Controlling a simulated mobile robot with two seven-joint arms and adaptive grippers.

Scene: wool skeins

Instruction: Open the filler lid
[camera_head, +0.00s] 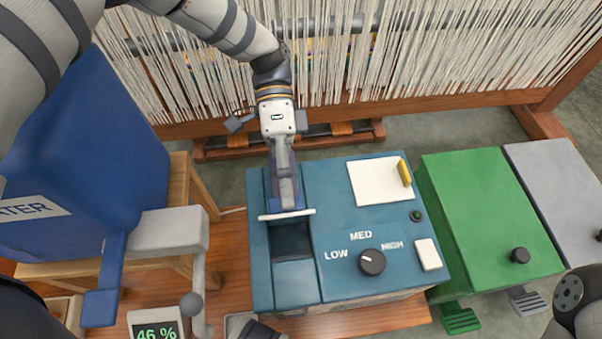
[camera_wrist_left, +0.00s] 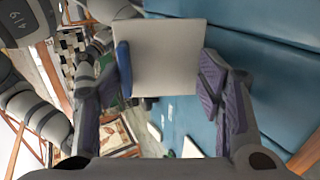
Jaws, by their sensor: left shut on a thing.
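The filler lid (camera_head: 287,215) shows as a thin pale plate seen nearly edge-on, raised at the dark filler opening (camera_head: 292,243) in the teal machine (camera_head: 335,262). In the left wrist view the lid (camera_wrist_left: 168,58) is a pale square panel between my fingers, with a blue piece at its left edge. My left gripper (camera_head: 286,196) reaches down from above and is shut on the lid. Its fingers also show in the left wrist view (camera_wrist_left: 165,88). The lid's hinge is hidden.
The machine top has a black dial (camera_head: 372,262), a pale switch (camera_head: 428,254) and a white pad (camera_head: 378,181) with a yellow piece. Green (camera_head: 480,215) and grey (camera_head: 560,190) boxes stand right. A blue container (camera_head: 85,150) stands left. Loom threads (camera_head: 350,60) hang behind.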

